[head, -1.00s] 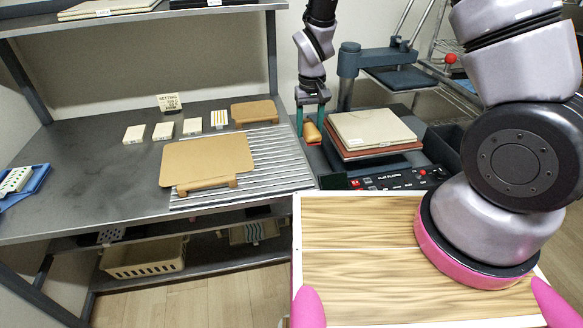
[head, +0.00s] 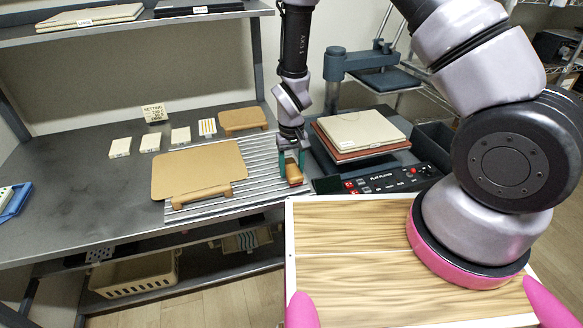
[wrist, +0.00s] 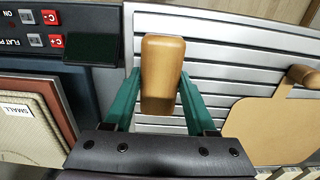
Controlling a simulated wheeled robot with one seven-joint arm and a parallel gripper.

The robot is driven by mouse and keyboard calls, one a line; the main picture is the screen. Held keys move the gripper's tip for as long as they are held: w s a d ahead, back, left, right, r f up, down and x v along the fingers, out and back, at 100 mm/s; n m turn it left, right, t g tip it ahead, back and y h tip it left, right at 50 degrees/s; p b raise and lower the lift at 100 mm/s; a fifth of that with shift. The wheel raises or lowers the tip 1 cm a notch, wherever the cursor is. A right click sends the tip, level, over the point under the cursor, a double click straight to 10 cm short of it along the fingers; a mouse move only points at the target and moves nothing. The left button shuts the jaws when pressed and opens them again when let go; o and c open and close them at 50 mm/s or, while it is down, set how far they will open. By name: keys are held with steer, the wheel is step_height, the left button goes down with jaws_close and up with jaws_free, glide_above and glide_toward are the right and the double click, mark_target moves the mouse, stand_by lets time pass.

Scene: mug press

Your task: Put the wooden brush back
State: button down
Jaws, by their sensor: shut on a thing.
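The wooden brush (head: 294,176) is a rounded brown block. In the wrist view the brush (wrist: 162,62) sits between the two teal fingers of my gripper (wrist: 160,75), which press on its sides. In the head view my gripper (head: 291,164) points down at the right end of the ribbed metal surface (head: 262,165). The brush is over this surface's right edge, close to the press's control panel. I cannot tell whether it touches the surface. The underside of the brush is hidden.
A tan board with a handle (head: 200,170) covers the left of the ribbed surface; a smaller tan piece (head: 243,120) lies behind. The press (head: 360,65), stacked pads (head: 362,130) and control panel (head: 385,180) stand to the right. The table's left part is largely clear.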

steer(key=shift+f, duration=0.15)
steer(key=shift+c, duration=1.1)
jaws_free()
step_height(320, 180, up, 12)
step_height(320, 180, up, 10)
steer(key=f+m+y, duration=0.1)
glide_above(291, 167)
steer(key=w+d, duration=0.2)
steer(key=d, duration=0.2)
steer(key=s+d+r+m+t+y, duration=0.1)
steer(key=d+r, duration=0.2)
steer(key=r, duration=0.3)
steer(key=d+r+m+t, duration=0.1)
steer(key=d+r+t, duration=0.1)
steer(key=d+r, duration=0.35)
steer(key=s+d+r+m+t, duration=0.4)
steer(key=s+d+r, duration=0.6)
steer(key=s+r, duration=0.3)
step_height(291, 167, up, 3)
steer(key=shift+d+f, duration=0.15)
steer(key=shift+d, duration=0.05)
steer(key=shift+s, duration=0.1)
